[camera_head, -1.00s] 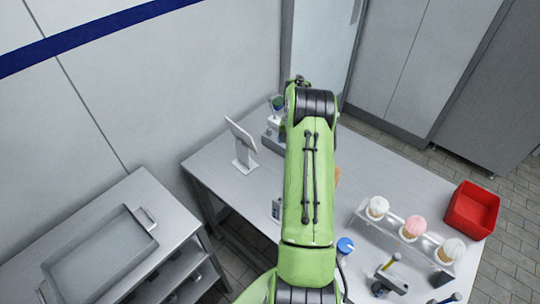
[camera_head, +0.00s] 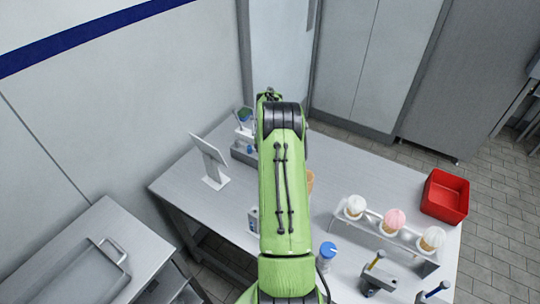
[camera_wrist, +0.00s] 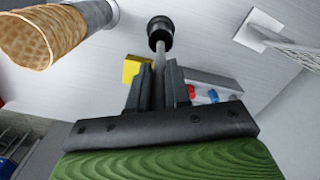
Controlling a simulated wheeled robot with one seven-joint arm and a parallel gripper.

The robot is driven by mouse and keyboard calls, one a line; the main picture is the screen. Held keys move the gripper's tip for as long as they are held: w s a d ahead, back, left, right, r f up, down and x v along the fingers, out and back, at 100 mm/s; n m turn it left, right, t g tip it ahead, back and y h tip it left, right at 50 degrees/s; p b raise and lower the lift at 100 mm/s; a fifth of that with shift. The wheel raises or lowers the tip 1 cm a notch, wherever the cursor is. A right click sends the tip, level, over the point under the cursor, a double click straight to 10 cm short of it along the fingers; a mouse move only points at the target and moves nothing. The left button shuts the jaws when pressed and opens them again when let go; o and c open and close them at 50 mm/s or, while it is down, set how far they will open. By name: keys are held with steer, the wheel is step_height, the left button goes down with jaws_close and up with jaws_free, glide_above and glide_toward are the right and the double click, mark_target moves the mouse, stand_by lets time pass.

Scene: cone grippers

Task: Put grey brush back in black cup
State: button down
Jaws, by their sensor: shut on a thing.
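In the wrist view my gripper (camera_wrist: 159,76) is shut on a thin grey shaft, which looks like the grey brush (camera_wrist: 160,60). The shaft runs away from the fingertips to a round black piece (camera_wrist: 160,32) with a flared rim. I cannot tell whether this black piece is the black cup or the end of the brush. The table surface lies behind it. In the head view my green arm hides the gripper, the brush and any black cup.
A cone (camera_wrist: 45,38) is close at the left in the wrist view. A yellow block (camera_wrist: 134,68) is near the fingers. A tablet stand (camera_head: 211,162), cone rack (camera_head: 385,240), red bin (camera_head: 445,195) and blue-topped container (camera_head: 326,256) stand on the table (camera_head: 180,190).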

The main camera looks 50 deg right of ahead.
steer(key=shift+f, duration=0.2)
steer(key=shift+f+b, duration=1.8)
steer(key=shift+f, duration=0.7)
steer(key=c, duration=1)
jaws_free()
steer(key=shift+r, duration=0.1)
step_height(320, 180, up, 16)
steer(key=shift+w+d+f+p, duration=0.1)
steer(key=shift+d+p, duration=0.05)
steer(key=shift+p, duration=0.35)
